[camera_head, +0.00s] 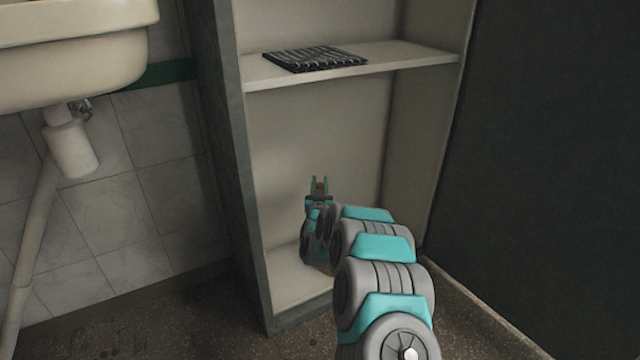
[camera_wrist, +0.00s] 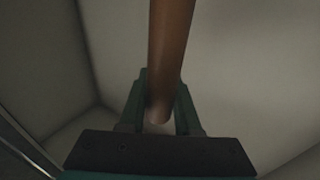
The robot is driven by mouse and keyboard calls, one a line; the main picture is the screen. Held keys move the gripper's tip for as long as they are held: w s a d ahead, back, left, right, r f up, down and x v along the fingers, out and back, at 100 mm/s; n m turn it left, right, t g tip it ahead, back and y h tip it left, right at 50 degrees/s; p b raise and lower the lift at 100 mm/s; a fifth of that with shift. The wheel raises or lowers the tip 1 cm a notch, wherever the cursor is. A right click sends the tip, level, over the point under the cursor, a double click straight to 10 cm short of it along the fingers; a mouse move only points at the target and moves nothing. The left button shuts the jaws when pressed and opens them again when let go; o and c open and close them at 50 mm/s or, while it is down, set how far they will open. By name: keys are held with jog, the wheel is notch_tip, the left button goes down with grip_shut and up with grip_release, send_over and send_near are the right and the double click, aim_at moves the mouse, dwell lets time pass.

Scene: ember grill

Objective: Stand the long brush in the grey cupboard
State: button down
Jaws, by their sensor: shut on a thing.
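The grey cupboard (camera_head: 257,185) stands open, with its lower compartment facing me. My gripper (camera_head: 320,185) reaches into this compartment, below the shelf, with its fingers pointing up in the head view. In the wrist view my gripper (camera_wrist: 160,98) is shut on the brown handle of the long brush (camera_wrist: 172,45). The handle's rounded end shows between the fingers, and the rest runs out of the top of that view. Only a small brownish bit shows between the fingers in the head view. The brush's head is not seen, and I cannot tell whether the brush touches the cupboard floor.
A dark, ridged flat thing (camera_head: 315,58) lies on the cupboard shelf (camera_head: 400,60) above my gripper. A cream basin (camera_head: 75,60) with a white drain pipe (camera_head: 70,150) is at the left. A dark panel (camera_head: 550,170) stands close on the right. The cupboard's left floor is bare.

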jog(key=c, duration=0.6)
grip_release()
jog(key=shift+r, duration=0.15)
jog(key=s+f+p, duration=0.1)
jog(key=s, duration=1.1)
jog(key=shift+d, duration=0.3)
jog(key=shift+f, duration=0.1)
